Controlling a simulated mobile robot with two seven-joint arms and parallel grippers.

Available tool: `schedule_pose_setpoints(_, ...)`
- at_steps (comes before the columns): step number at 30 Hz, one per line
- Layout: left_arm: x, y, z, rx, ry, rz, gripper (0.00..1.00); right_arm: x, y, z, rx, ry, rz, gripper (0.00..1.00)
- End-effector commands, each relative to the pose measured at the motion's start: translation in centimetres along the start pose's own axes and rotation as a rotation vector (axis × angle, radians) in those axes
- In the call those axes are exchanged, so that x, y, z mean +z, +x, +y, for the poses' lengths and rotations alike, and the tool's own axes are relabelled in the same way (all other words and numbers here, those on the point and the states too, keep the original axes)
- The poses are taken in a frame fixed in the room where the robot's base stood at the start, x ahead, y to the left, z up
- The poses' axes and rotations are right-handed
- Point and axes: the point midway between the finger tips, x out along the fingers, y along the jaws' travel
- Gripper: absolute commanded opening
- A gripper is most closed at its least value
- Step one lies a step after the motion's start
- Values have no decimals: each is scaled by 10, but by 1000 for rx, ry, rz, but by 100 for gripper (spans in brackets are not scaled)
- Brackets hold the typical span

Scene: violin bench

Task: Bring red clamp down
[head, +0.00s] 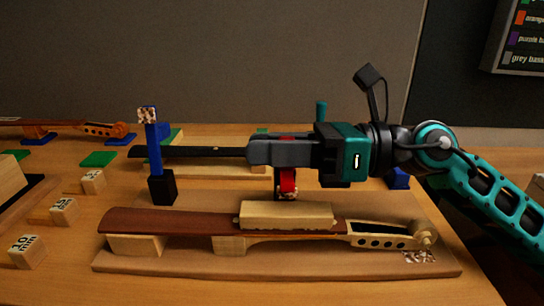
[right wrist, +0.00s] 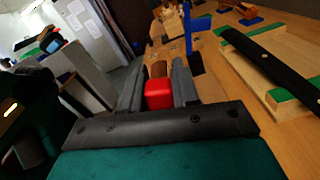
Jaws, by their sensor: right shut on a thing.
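The red clamp (head: 287,180) is held in my right gripper (head: 262,151), above and just behind the pale wooden block (head: 287,214) in the head view. The right wrist view shows the clamp's red top (right wrist: 158,94) between the two grey fingers (right wrist: 157,85). A dark lower end of the clamp hangs near the block; whether it touches anything is unclear. The block lies on the brown violin neck (head: 170,222), which rests on supports on a wooden base board (head: 190,264). My left gripper is not in view.
A blue post on a black foot (head: 162,188) stands left of my right gripper. A dark fingerboard (head: 190,152) lies behind on a pale board. Several marked wooden cubes (head: 64,211) stand at left. Another violin neck (head: 100,129) lies at back left.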

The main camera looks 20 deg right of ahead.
Motion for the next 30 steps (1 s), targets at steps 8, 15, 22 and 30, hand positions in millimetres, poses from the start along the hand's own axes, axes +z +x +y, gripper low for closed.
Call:
schedule_pose_setpoints(8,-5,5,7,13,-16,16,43,-6,0,2,2,-77,3,0)
schedule_pose_setpoints(15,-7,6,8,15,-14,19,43,-6,0,2,2,-91,3,0)
schedule_pose_setpoints(22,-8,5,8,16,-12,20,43,-6,0,2,2,-90,4,0)
schedule_pose_setpoints(30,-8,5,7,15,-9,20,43,-5,0,2,1,-90,2,51)
